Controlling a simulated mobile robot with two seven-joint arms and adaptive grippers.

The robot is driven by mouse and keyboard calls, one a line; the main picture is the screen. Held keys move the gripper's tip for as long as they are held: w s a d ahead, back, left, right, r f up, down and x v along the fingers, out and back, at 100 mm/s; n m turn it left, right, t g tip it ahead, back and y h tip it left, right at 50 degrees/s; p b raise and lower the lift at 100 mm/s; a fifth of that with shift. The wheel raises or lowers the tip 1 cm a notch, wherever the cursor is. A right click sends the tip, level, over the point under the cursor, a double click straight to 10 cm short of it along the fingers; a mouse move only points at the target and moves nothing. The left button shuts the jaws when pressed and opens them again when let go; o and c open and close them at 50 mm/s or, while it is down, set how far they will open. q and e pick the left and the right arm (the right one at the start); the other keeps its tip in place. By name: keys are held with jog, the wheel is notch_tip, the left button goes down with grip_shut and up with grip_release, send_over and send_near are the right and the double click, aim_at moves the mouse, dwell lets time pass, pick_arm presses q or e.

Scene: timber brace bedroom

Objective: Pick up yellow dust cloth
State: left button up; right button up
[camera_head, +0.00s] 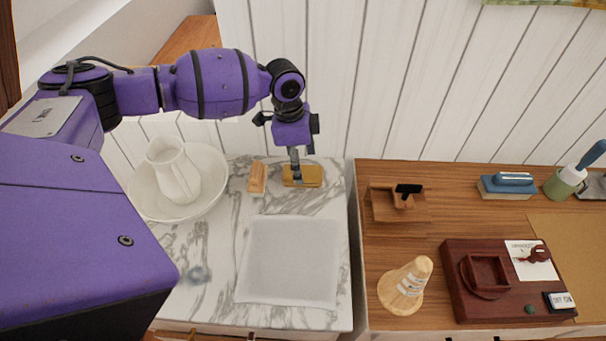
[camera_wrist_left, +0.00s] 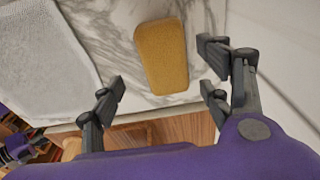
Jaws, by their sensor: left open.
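The yellow dust cloth (camera_head: 314,177) lies flat on the white marble top near the back wall. It also shows in the left wrist view as a rounded yellow block shape (camera_wrist_left: 162,52). My left gripper (camera_head: 298,177) is right over the cloth, pointing down, and partly covers it in the head view. In the left wrist view its fingers (camera_wrist_left: 165,78) are spread apart with the cloth lying between and beyond them. Nothing is held. A small purple and dark part, likely of my right arm, shows at the lower left of the wrist view; its jaws are unclear.
A white jug (camera_head: 174,172) in a basin (camera_head: 215,190) is further left. A pale grey mat (camera_head: 289,262) lies in front. A wooden desk (camera_head: 400,325) with several items adjoins at right.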

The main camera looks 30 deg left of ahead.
aim_at(303, 171)
pick_arm(q)
jog(key=f, duration=0.3)
jog(key=w+f, duration=0.1)
jog(key=f, duration=0.1)
jog(key=shift+d, duration=0.15)
jog(key=c, duration=1.3)
jog(key=shift+o, duration=0.2)
jog(key=shift+r, duration=0.1)
jog(key=shift+r, duration=0.5)
notch_tip(303, 171, up, 2)
jog(key=shift+r, duration=0.25)
jog(key=s+d+r+p, duration=0.1)
jog(key=s+d+r, duration=0.5)
jog(key=s+r, duration=0.3)
jog(key=s, duration=0.3)
jog(key=shift+s+r+p, duration=0.2)
jog(key=shift+s+p, duration=0.15)
